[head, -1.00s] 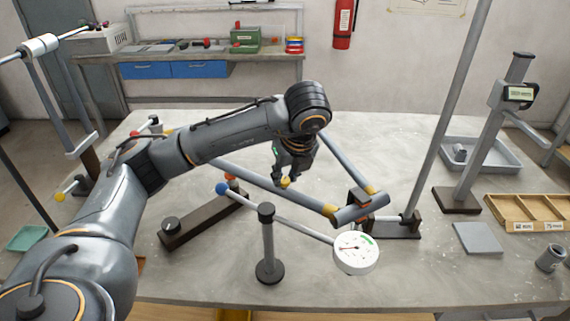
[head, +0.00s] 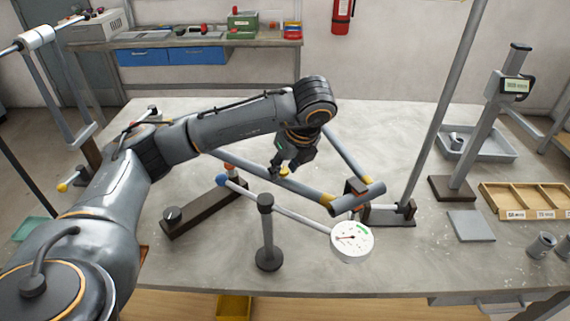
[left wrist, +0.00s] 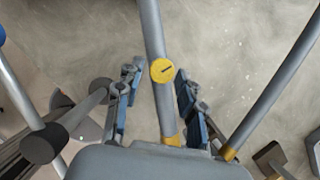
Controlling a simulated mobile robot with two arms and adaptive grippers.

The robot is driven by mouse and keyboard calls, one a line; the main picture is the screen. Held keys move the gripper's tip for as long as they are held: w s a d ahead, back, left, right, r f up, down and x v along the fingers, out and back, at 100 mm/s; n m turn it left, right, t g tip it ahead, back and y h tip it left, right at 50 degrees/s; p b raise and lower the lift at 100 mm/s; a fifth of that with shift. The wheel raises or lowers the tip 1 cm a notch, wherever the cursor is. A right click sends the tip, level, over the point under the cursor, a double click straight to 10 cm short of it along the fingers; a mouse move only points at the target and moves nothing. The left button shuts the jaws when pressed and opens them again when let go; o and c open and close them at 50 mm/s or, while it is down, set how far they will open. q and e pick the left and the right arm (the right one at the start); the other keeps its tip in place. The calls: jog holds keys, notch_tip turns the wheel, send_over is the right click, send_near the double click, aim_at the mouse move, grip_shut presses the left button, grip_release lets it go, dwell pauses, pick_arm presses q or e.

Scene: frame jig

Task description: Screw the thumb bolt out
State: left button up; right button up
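The thumb bolt is a yellow round knob with a dark line on its head (left wrist: 163,70), set on a grey tube of the frame (left wrist: 152,30) in the left wrist view. In the head view its yellow (head: 285,171) shows just below my left gripper (head: 288,163). In the left wrist view my left gripper (left wrist: 160,72) is open, one finger on each side of the tube and knob, with gaps on both sides. Whether the fingertips reach down to the knob's height is hard to tell. My right gripper is not in view.
A dark base bar (head: 203,212) lies left. A slanted pole (head: 440,120), a display stand (head: 482,120) and a wooden tray (head: 525,198) stand right.

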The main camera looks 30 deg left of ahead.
pick_arm(q)
jog(key=shift+r, duration=0.15)
jog(key=shift+d+r, duration=0.1)
jog(key=shift+r, duration=0.45)
jog(key=v, duration=1)
jog(key=shift+s+d+r, duration=0.15)
jog(key=shift+d+r, duration=0.15)
